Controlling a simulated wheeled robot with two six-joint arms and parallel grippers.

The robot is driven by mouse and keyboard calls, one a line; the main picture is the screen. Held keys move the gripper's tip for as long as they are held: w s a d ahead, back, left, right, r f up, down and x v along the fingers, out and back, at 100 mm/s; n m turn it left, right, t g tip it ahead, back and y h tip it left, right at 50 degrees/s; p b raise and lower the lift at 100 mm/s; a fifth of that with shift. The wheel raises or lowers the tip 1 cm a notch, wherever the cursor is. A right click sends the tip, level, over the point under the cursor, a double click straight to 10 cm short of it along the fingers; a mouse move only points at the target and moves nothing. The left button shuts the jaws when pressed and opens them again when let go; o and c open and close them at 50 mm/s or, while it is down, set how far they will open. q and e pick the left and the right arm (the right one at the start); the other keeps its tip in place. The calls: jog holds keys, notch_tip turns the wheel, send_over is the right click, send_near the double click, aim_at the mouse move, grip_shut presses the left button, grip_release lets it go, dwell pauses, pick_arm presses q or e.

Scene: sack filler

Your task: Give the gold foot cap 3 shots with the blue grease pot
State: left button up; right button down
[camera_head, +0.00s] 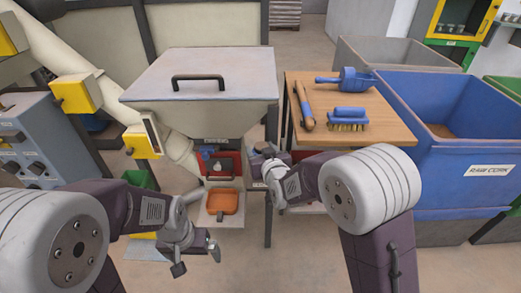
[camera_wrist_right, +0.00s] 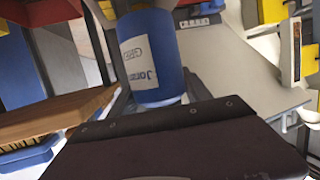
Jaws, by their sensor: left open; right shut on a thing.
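The blue grease pot (camera_wrist_right: 153,62), a blue cylinder with a white label, shows large in the right wrist view, just beyond the dark body of my right gripper. My right gripper (camera_head: 260,160) is shut on it, in front of the hopper's right side in the head view; the arm and wrist mostly hide the pot there. My left gripper (camera_head: 197,257) is open and empty, low in front of the hopper, below an orange tray (camera_head: 221,203). I cannot make out the gold foot cap in either view.
A red holder (camera_head: 226,166) with small items sits under the lidded hopper (camera_head: 200,75). A wooden table (camera_head: 385,130) at right carries a blue scoop (camera_head: 347,78), a brush (camera_head: 347,117) and a wooden-handled tool. A blue bin (camera_head: 455,140) stands beside it. Yellow-fitted pipes are left.

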jog(key=shift+r+p, duration=0.6)
jog(key=shift+r, duration=0.25)
notch_tip(320, 180, up, 5)
jog(key=p, duration=0.4)
jog(key=shift+r, duration=0.1)
dwell(0.3)
